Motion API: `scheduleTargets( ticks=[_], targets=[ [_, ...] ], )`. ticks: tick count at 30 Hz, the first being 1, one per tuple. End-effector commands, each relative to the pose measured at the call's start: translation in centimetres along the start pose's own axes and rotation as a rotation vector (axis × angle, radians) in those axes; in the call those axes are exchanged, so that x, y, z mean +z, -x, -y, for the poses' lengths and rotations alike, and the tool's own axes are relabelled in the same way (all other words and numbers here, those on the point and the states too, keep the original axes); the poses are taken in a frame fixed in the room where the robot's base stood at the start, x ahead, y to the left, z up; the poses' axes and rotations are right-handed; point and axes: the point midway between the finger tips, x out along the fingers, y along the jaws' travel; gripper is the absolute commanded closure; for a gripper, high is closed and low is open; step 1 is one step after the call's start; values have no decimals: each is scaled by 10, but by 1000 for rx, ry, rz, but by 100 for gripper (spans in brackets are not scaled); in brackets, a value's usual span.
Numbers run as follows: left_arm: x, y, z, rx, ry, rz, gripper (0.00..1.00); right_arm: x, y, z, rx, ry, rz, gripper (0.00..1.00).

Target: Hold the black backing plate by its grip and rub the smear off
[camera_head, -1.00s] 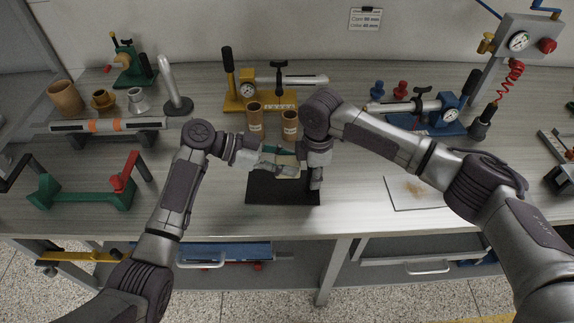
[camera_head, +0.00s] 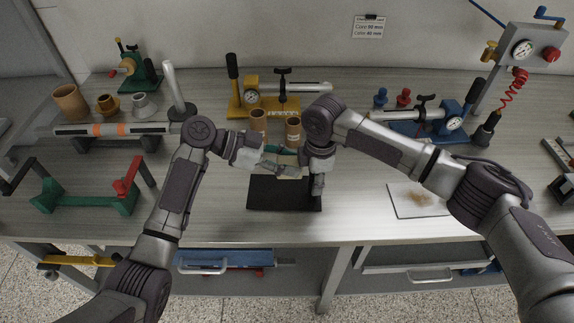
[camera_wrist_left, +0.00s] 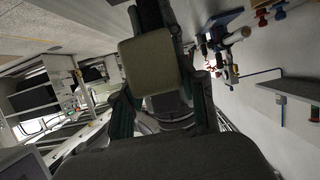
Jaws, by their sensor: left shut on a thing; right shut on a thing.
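The black backing plate (camera_head: 284,197) is below both grippers near the table's front middle. A beige block (camera_head: 290,172) sits just above it; I cannot tell whether it is the plate's grip. My left gripper (camera_head: 270,162) is shut on this block from the left; the block (camera_wrist_left: 150,66) shows between its fingers in the left wrist view. My right gripper (camera_head: 312,172) is close beside it on the right and looks shut on the same block, its contact partly hidden. The brown smear (camera_head: 422,197) is on a white sheet (camera_head: 405,209) to the right, away from both grippers.
Two brown tubes (camera_head: 293,130) stand just behind the grippers. A yellow fixture (camera_head: 270,108) and a blue fixture (camera_head: 430,125) are at the back. A green stand (camera_head: 95,200) with a red lever is at left. The table (camera_head: 350,222) is bare between plate and sheet.

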Motion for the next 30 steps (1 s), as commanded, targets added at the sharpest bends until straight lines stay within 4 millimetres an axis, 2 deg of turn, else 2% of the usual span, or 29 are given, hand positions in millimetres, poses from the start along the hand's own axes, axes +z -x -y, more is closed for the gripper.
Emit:
scheduleTargets(
  ticks=[1, 3, 4, 8, 9, 20, 23, 30],
  targets=[
    [-14, 2, 0, 1, -17, -27, 96, 6, -8, 3, -11, -9, 15, 100],
    [-15, 2, 0, 1, -17, -28, 96, 6, -9, 3, -12, -10, 16, 100],
    [-15, 2, 1, 1, -17, -28, 96, 6, -8, 3, -11, -10, 15, 65],
    [-15, 2, 1, 1, -17, -29, 96, 7, -8, 3, -11, -11, 17, 43],
    [-15, 2, 1, 0, -17, -29, 96, 7, -8, 3, -10, -12, 17, 41],
    [-15, 2, 1, 0, -17, -30, 96, 7, -4, 2, -10, -13, 17, 41],
    [-15, 2, 1, -1, -18, -29, 96, 7, 9, 2, -9, -13, 16, 41],
    [-11, 1, 0, 1, -13, -22, 96, 3, 64, 0, -1, -6, 7, 41]
  ],
)
